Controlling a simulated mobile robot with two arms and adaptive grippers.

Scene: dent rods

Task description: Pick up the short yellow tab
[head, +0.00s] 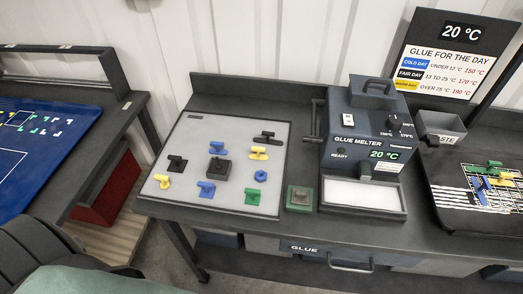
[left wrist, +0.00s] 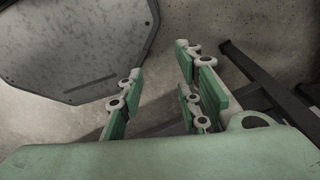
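I cannot tell surely which is the short one; the right one looks wider. My left gripper (left wrist: 160,75) shows in the left wrist view, its green-padded fingers apart with nothing between them. It faces the floor, away from the board. My right gripper is not in view.
The board also holds blue, green and black tabs around a dark block (head: 218,168). Right of it are a small green-topped block (head: 299,197) and the glue melter (head: 366,130), reading 20 °C. A waste bin (head: 441,128) stands farther right. A blue mat (head: 40,140) lies left.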

